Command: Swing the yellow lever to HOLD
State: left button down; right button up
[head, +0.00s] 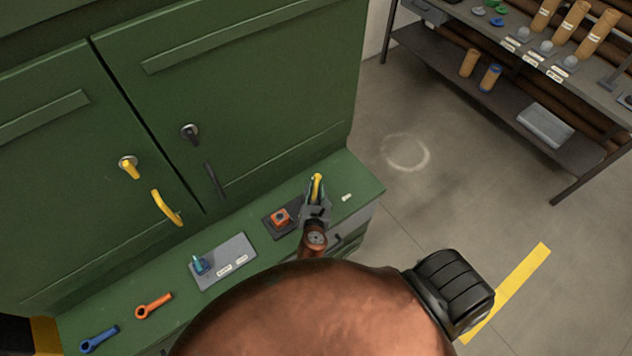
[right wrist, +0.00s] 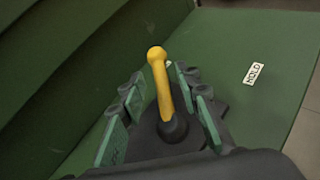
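The yellow lever (right wrist: 160,80) rises from a dark round pivot on the green ledge. In the right wrist view it stands between the two green-padded fingers of my right gripper (right wrist: 158,105), with visible gaps on both sides. The fingers are open around it. In the head view the lever (head: 317,186) shows just past my right gripper (head: 316,200). The white HOLD label (right wrist: 254,73) lies on the ledge to the right of the lever; it also shows in the head view (head: 347,197). My left gripper is not in view.
The green cabinet doors (head: 230,90) rise behind the ledge. On the ledge are an orange button (head: 280,217), a grey plate (head: 236,262) with a teal knob (head: 200,264), an orange wrench-like tool (head: 153,305) and a blue one (head: 99,339). The ledge is clear around the HOLD label.

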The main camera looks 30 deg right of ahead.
aim_at(316, 186)
jog(key=x, duration=0.3)
jog(key=shift+a, duration=0.1)
jog(key=shift+w+f, duration=0.15)
jog(key=shift+w, duration=0.15)
jog(key=shift+w+d+f, duration=0.1)
jog(key=shift+d, duration=0.25)
jog(key=c, duration=0.5)
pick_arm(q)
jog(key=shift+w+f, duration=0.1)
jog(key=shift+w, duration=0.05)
pick_arm(e)
grip_shut()
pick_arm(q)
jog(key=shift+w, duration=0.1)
